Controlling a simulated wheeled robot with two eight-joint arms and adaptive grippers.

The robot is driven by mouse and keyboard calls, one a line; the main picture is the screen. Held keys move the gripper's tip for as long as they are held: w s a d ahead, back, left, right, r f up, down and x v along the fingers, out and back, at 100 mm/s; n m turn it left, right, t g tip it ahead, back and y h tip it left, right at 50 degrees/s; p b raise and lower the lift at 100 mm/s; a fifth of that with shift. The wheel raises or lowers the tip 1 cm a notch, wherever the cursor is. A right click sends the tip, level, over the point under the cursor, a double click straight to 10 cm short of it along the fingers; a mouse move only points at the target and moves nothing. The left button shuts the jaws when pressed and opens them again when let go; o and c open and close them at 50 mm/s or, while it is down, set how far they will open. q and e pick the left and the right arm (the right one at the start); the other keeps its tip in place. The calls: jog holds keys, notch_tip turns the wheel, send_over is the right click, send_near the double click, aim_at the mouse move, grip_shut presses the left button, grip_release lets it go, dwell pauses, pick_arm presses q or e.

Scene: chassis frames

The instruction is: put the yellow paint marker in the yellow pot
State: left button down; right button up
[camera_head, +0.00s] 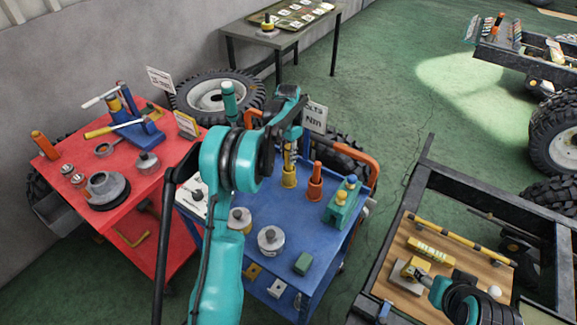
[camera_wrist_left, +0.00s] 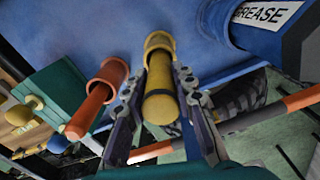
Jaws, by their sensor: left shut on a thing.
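The yellow paint marker (camera_wrist_left: 160,106) is between the fingers of my left gripper (camera_wrist_left: 160,98), which is shut on it. In the head view my left gripper (camera_head: 290,140) is directly above the yellow pot (camera_head: 289,178) on the blue cart. The marker is in line with the yellow pot (camera_wrist_left: 158,44) in the left wrist view; I cannot tell how far its lower end is inside. My right gripper (camera_head: 422,275) is low at the right, over a wooden board, its fingers too small to read.
An orange pot (camera_head: 315,187) with an orange marker stands close right of the yellow pot. A green block (camera_head: 342,205) and round tins (camera_head: 271,240) share the blue cart (camera_head: 325,245). A red cart (camera_head: 130,210) stands left. An orange handle (camera_head: 357,160) edges the blue cart.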

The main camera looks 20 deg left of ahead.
aim_at(288, 168)
pick_arm(q)
jog(key=shift+f+b, duration=0.5)
jog(key=shift+f, duration=1.45)
jog(key=shift+f, duration=0.15)
jog(key=c, duration=1.3)
grip_release()
jog(key=shift+o, duration=0.2)
